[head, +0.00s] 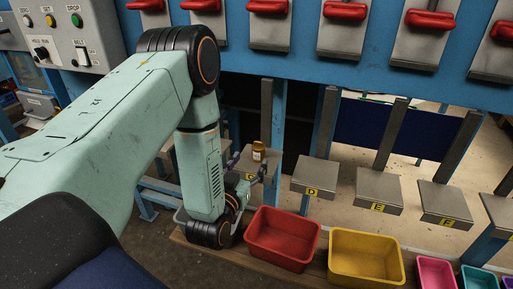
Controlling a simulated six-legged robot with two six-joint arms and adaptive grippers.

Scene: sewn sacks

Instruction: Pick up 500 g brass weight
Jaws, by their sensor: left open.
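The brass weight (258,153) is a small gold-brown cylinder with a pale label. It stands upright on the grey metal platform (244,163) marked C, near the middle of the head view. My left gripper (247,172) is open at the near left edge of that platform, just below and left of the weight. Its jaws look empty, and the weight appears apart from them. My own wrist hides part of the gripper and of the platform's left side. My right gripper is not in view.
More platforms, marked D (313,178), E (379,192) and F (443,205), run to the right on metal posts. A red bin (283,238) and a yellow bin (366,258) stand in front, with smaller bins right. Red-handled clamps (345,12) line the blue frame above.

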